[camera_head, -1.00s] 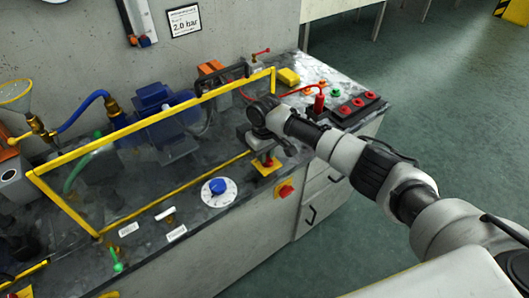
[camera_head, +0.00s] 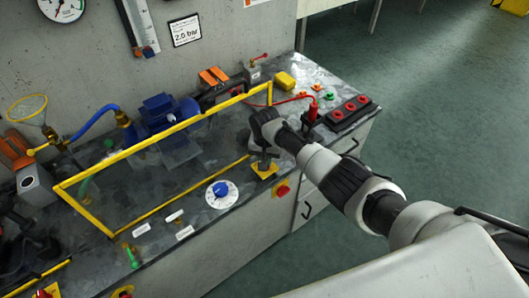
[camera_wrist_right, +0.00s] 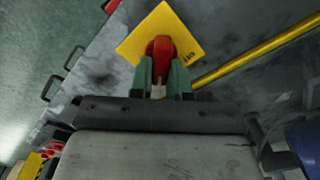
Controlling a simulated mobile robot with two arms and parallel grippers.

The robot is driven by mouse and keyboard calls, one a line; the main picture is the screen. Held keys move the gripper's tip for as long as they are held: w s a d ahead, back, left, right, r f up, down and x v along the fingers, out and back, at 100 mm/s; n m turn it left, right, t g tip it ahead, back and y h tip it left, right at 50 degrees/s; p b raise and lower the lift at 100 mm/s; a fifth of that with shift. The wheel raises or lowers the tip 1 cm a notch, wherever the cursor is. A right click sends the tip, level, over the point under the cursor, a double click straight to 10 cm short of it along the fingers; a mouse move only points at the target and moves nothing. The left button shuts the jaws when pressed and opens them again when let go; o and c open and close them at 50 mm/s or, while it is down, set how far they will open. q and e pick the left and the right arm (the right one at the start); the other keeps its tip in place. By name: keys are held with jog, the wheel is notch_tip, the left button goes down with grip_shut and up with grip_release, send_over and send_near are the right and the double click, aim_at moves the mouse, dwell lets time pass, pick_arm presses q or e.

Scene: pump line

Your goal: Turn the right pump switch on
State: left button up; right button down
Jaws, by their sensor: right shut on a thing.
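The right pump switch shows in the wrist view as a red knob (camera_wrist_right: 160,47) on a yellow plate (camera_wrist_right: 188,42). The plate (camera_head: 266,174) also shows in the head view, on the bench top near its front edge. My right gripper (camera_wrist_right: 161,74) points at the plate, its green fingers closed on the red knob from both sides. In the head view my right gripper (camera_head: 264,160) is above the plate and mostly hides the knob. I cannot read the switch's position. My left gripper is not in view.
A yellow guard frame (camera_head: 155,142) stands behind the switch, around the blue pump (camera_head: 165,115). A blue dial (camera_head: 221,190) lies to the left. A red-yellow rotary switch (camera_head: 283,190) is on the bench front. A red plug (camera_head: 312,112) and a black socket strip (camera_head: 350,114) are at the right.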

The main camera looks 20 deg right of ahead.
jog(key=m+p, duration=0.1)
jog(key=m, duration=0.1)
jog(key=m+p, duration=0.1)
jog(key=m, duration=0.1)
jog(key=shift+s+d+r+m, duration=0.1)
jog(key=shift+s+r+m, duration=0.05)
jog(key=shift+m, duration=0.15)
jog(key=shift+s+d+m+p, duration=0.15)
jog(key=shift+m+p, duration=0.6)
jog(key=shift+m, duration=1.05)
jog(key=c, duration=1.1)
grip_release()
jog(key=shift+r+p, duration=1.2)
jog(key=shift+r, duration=4.1)
